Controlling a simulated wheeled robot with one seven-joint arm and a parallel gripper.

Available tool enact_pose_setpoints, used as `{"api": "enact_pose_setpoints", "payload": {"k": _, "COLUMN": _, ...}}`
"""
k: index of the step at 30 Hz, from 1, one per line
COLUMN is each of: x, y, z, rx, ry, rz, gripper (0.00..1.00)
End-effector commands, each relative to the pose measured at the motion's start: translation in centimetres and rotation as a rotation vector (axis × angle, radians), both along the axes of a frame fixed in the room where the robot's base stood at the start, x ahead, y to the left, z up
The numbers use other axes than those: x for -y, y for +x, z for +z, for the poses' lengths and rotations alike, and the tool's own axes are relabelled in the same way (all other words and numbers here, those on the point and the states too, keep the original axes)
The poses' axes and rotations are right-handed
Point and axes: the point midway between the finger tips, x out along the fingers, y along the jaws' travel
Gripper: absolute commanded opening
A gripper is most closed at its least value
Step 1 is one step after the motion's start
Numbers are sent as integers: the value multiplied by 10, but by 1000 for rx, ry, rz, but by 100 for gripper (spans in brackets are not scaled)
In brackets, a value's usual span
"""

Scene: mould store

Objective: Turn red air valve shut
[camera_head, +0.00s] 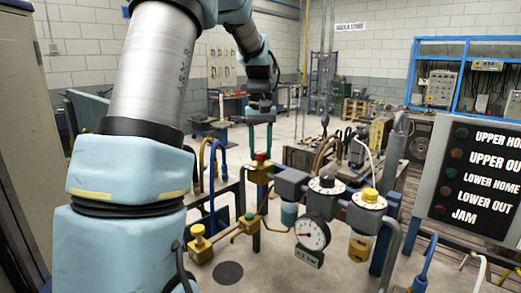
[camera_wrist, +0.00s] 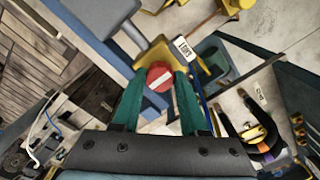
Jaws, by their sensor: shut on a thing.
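The red air valve (camera_head: 260,156) is a small red knob on a yellow body (camera_head: 259,175), at the left end of the grey air unit. In the wrist view the red knob (camera_wrist: 158,77) shows a pale bar across its face. My gripper (camera_head: 260,148) has come down on it from above. Its two green fingers (camera_wrist: 158,88) are shut on the knob, one on each side. The fingers hide parts of the knob's sides.
A round pressure gauge (camera_head: 312,234), a yellow-capped regulator (camera_head: 370,196) and a yellow valve (camera_head: 199,243) are close by. A lettered panel (camera_head: 475,180) stands at right. Blue and yellow pipes rise left of the valve. Open floor lies behind.

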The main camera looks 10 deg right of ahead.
Motion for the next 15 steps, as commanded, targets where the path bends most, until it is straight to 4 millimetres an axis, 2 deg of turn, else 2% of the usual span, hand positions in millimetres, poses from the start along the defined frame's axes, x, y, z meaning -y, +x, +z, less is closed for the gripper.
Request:
{"api": "enact_pose_setpoints", "payload": {"k": 9, "x": 0, "y": -1, "z": 0, "rx": -1, "ry": 0, "rz": -2, "gripper": 0}}
{"api": "enact_pose_setpoints", "payload": {"k": 10, "x": 0, "y": -1, "z": 0, "rx": -1, "ry": 0, "rz": -2, "gripper": 46}}
{"api": "enact_pose_setpoints", "payload": {"k": 15, "x": 0, "y": 0, "z": 0, "rx": -1, "ry": 0, "rz": -2, "gripper": 66}}
